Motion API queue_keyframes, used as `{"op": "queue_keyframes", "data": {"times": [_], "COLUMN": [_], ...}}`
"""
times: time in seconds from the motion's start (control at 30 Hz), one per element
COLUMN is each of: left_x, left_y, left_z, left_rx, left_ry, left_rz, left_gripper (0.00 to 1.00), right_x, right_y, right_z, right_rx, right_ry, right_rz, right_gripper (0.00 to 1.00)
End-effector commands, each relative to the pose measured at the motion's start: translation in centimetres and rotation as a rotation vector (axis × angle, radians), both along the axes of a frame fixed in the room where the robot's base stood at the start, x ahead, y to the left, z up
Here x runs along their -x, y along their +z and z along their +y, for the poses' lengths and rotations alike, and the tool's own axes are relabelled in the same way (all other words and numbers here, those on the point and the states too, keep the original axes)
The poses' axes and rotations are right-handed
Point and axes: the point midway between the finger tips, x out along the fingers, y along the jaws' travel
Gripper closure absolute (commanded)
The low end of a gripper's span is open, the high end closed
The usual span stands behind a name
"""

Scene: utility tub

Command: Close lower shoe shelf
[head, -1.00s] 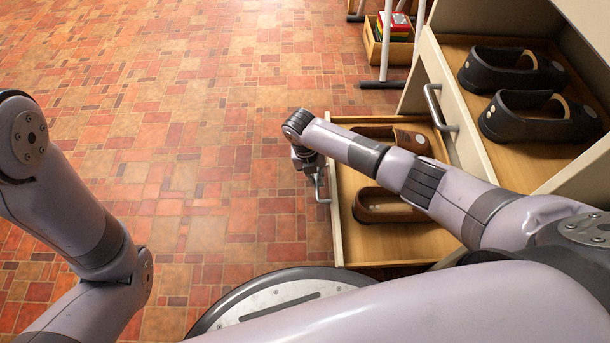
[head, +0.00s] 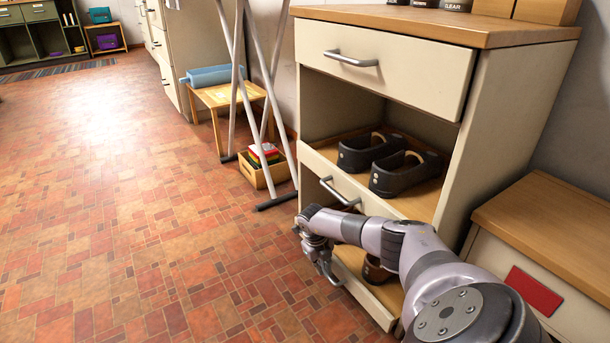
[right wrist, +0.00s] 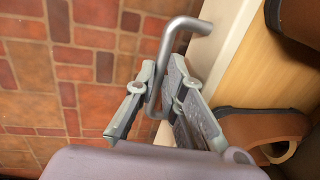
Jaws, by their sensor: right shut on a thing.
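The lower shoe shelf (head: 372,300) is a cream-fronted drawer low in the cabinet, and it stands pulled out. Its wooden floor and brown shoes (right wrist: 268,122) show in the right wrist view; my arm covers much of it in the head view. My right gripper (head: 321,256) is at its grey bar handle (head: 329,277). In the right wrist view the gripper (right wrist: 152,105) has its fingers on both sides of the handle (right wrist: 167,62) and is shut on it. My left gripper is not in view.
Above are a shelf with black shoes (head: 388,160), its front handle (head: 338,192), and a closed top drawer (head: 385,65). White poles (head: 243,75) and a small wooden box (head: 263,170) stand left of the cabinet. The tiled floor (head: 130,230) at left is clear.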

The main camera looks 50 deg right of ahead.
Motion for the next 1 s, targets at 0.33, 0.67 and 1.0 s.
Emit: {"op": "queue_keyframes", "data": {"times": [0.33,0.67,1.0], "left_x": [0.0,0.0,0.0], "left_y": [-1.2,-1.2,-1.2], "left_z": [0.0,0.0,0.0], "left_rx": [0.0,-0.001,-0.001], "left_ry": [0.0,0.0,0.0], "left_rz": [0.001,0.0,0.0], "left_gripper": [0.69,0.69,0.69], "right_x": [0.2,0.3,0.2], "right_y": [-0.1,0.0,-0.1], "right_z": [-2.3,-2.6,-2.4], "right_rx": [0.002,0.008,0.005], "right_ry": [-0.002,-0.001,-0.001], "right_rz": [0.001,0.001,0.002], "right_gripper": [1.0,0.89,0.69]}}
